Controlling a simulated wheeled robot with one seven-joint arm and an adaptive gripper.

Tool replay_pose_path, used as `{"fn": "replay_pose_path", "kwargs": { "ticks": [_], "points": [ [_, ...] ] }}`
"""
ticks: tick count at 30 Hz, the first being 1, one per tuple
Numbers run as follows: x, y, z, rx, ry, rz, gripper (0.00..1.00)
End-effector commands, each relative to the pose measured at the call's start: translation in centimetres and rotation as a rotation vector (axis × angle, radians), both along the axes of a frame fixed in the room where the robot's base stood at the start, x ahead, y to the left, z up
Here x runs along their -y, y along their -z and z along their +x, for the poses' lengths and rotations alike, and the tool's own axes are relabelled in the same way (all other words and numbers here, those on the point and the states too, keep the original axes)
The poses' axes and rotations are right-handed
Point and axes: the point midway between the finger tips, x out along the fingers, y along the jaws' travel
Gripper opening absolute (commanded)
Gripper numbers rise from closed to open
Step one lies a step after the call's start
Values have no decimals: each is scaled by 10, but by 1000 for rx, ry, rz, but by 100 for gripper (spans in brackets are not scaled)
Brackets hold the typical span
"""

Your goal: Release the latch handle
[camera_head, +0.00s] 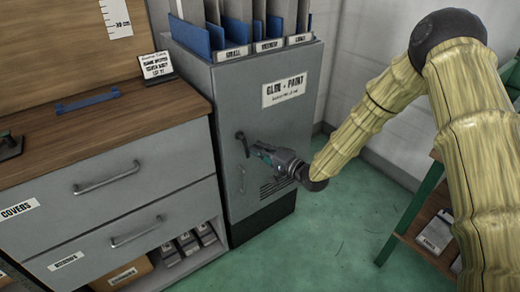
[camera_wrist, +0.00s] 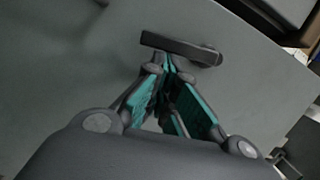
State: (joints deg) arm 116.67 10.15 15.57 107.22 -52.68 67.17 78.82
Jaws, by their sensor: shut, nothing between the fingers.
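The latch handle (camera_head: 241,141) is a dark lever on the grey cabinet door marked "GLUE + PAINT" (camera_head: 270,110). In the head view it slants down from its pivot, near the door's left side. In the wrist view the handle (camera_wrist: 180,48) is a dark bar with a round pivot at its right end. My gripper (camera_head: 256,149) is just right of the handle. In the wrist view my gripper (camera_wrist: 167,66) has its teal-padded fingers shut with nothing between them. The tips are at the bar's lower edge; I cannot tell whether they touch it.
A drawer unit with bar pulls (camera_head: 108,178) stands left of the cabinet. Blue and grey folders (camera_head: 238,32) stand on the cabinet top. A green-legged shelf (camera_head: 405,212) is at the right. Green floor is clear between them.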

Motion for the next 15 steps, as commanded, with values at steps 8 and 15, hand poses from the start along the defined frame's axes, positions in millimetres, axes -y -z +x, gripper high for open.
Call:
{"fn": "replay_pose_path", "kwargs": {
  "ticks": [8,15],
  "points": [
    [15,-3,6,-3,-4,1,0],
    [46,-6,6,-3,2,2,0]
  ]
}}
